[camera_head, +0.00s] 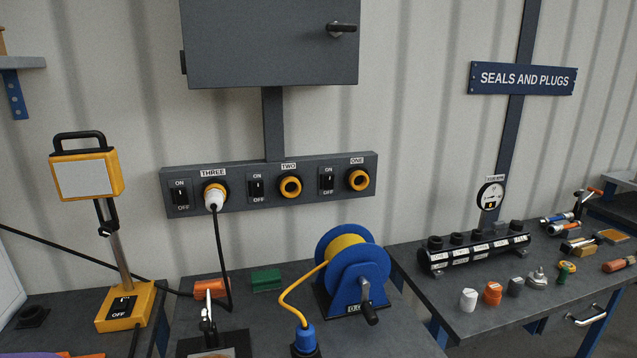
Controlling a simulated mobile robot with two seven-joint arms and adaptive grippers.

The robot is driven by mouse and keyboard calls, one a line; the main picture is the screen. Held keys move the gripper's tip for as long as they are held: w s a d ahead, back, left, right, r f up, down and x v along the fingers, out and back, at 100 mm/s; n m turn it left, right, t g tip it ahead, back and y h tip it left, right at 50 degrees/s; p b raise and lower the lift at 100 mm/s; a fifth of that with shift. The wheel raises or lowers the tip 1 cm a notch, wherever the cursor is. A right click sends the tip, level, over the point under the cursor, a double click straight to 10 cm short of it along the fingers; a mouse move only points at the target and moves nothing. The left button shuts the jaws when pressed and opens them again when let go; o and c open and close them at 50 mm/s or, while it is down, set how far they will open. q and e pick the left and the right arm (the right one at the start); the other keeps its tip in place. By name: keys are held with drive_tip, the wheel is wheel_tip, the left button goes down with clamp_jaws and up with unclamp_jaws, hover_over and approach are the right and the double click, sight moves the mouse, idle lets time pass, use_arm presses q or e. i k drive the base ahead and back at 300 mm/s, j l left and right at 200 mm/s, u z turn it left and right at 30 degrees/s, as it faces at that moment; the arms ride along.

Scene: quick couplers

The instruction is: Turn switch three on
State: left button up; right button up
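A dark grey socket panel (235,202) is fixed to the wall under a cabinet. Its left socket is labelled THREE and has a white plug (214,199) in it, with a black cable hanging down. A black switch (180,197) marked ON above and OFF below sits just left of this socket. The picture is too small to tell which way its rocker is set. Similar switches stand beside sockets TWO (290,186) and ONE (358,180), which are empty yellow rings. Neither of my grippers is in view.
A yellow work lamp (125,305) marked OFF stands at the left of the bench. A blue cable reel (350,272), a green block (266,280) and an orange block (209,288) stand below the panel. A right-hand bench (455,300) holds several fittings. The wall before the panel is unobstructed.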

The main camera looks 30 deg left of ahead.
sight(181, 196)
drive_tip(key=u, duration=1.25)
